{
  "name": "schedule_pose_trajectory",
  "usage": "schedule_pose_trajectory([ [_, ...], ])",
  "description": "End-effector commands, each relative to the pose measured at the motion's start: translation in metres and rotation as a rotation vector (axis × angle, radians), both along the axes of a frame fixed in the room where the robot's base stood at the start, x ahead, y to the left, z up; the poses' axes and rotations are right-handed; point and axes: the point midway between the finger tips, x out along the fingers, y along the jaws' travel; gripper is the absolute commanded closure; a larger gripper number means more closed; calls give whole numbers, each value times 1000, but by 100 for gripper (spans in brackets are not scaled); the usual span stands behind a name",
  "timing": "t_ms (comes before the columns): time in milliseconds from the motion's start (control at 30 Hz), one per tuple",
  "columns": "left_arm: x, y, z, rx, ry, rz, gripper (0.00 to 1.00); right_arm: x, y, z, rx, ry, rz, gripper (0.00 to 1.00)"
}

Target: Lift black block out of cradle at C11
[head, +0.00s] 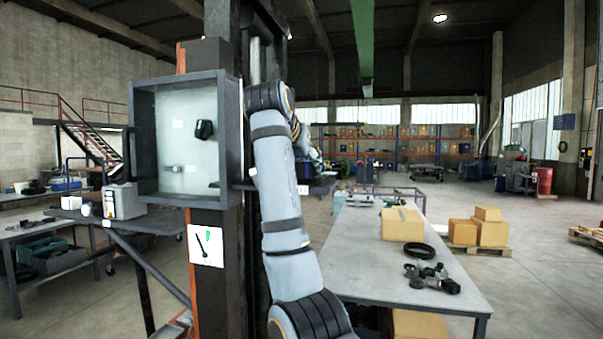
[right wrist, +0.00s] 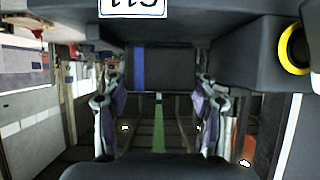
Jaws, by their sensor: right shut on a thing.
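In the right wrist view, a black block (right wrist: 178,68) with a blue stripe sits between the two fingers of my right gripper (right wrist: 160,90), which is shut on it. A white label reading C11, seen upside down (right wrist: 132,6), is on the dark cradle edge beside the block. In the head view, my right gripper (head: 313,156) is partly hidden behind my arm, at a dark shelf with a small white label (head: 303,189). I cannot tell whether the block is still seated in the cradle or clear of it. My left gripper is not in view.
An open grey cabinet (head: 180,80) on a dark post stands left of my arm. A workbench (head: 385,265) with a cardboard box (head: 401,224), a black ring (head: 405,250) and small dark parts is at the right.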

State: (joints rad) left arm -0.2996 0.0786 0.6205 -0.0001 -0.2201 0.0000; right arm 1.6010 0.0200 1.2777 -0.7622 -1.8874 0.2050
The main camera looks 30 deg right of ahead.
Motion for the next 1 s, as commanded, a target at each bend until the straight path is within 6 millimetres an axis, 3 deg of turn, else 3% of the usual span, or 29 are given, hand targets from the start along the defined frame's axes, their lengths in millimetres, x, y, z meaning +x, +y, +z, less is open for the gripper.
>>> schedule_pose_trajectory([
  [133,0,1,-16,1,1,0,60,-5,4,23,-1,-7,2,77],
  [333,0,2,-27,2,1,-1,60,-42,34,81,-2,-5,2,77],
  [600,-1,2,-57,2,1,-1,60,-96,78,107,-1,-3,0,77],
  [833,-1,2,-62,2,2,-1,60,-108,88,117,0,-1,0,77],
  [1000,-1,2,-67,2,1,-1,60,-108,90,113,-1,-1,0,77],
])
